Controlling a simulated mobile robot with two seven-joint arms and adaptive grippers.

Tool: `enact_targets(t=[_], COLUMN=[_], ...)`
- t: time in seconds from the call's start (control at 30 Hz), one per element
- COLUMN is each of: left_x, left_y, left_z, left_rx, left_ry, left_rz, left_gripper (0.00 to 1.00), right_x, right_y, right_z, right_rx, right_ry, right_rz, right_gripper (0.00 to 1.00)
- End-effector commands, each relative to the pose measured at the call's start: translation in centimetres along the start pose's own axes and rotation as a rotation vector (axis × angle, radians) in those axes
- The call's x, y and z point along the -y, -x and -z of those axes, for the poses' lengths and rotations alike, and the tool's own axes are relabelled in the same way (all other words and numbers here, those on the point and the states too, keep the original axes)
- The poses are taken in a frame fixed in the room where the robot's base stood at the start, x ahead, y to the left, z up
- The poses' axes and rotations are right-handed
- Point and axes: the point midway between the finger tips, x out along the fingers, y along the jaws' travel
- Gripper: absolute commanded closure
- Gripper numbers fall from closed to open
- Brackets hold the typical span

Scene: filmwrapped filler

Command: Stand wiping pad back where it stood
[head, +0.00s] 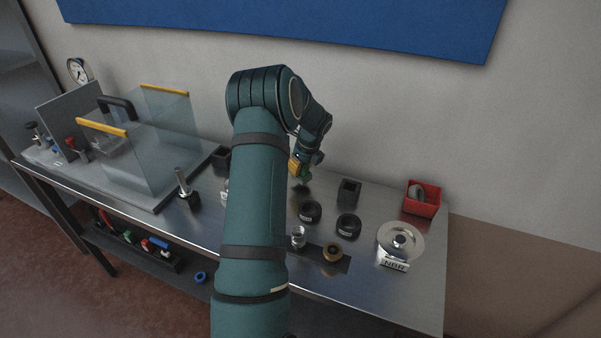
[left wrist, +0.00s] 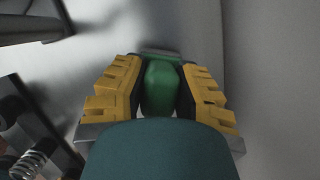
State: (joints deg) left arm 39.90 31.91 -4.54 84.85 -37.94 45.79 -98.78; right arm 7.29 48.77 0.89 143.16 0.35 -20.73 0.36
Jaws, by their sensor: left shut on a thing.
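My left gripper (head: 297,168) is over the back of the metal table, near the wall, with its yellow fingers partly hidden by my arm. In the left wrist view its yellow fingers (left wrist: 160,80) are shut on a green block-like thing (left wrist: 160,90), which I take to be the wiping pad. A little green shows under the fingers in the head view. Whether the pad touches the table cannot be told. My right gripper is not in view.
Right of the gripper stand a black square holder (head: 348,191), black rings (head: 310,211), a red bin (head: 422,198) and a metal disc (head: 400,240). A clear-walled enclosure (head: 150,150) stands left. My arm hides the table's middle.

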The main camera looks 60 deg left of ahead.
Motion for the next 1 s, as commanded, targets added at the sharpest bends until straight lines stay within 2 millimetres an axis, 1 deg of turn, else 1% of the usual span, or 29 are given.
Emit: enact_targets(t=[0.03,0.1,0.37,0.5,0.53,0.57,0.6,0.87,1.0], left_x=[0.0,0.0,0.0,0.0,0.0,0.0,0.0,0.0,0.1], left_y=[-1.0,-1.6,-1.7,-2.0,-2.0,-2.0,-2.0,-1.9,-1.2], left_z=[0.3,0.5,0.5,0.7,0.7,0.7,0.7,0.6,0.5], left_rx=[-0.001,-0.001,0.000,0.000,0.000,0.000,0.000,0.000,0.000], left_ry=[0.000,0.000,0.000,0.000,0.000,0.000,0.000,0.000,0.000], left_rz=[-0.002,-0.001,0.001,0.000,0.000,0.001,0.000,0.001,0.002], left_gripper=[1.00,1.00,1.00,1.00,0.62,0.52,0.49,0.49,0.49], right_x=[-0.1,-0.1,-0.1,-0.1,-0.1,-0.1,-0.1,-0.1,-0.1], right_y=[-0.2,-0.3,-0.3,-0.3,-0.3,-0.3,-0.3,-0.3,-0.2], right_z=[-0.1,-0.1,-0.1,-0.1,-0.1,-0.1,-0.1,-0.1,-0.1], right_rx=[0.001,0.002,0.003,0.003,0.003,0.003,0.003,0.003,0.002], right_ry=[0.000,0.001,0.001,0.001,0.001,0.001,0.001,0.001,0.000], right_rz=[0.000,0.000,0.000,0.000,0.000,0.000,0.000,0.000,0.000], right_gripper=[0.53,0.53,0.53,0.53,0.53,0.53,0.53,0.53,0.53])
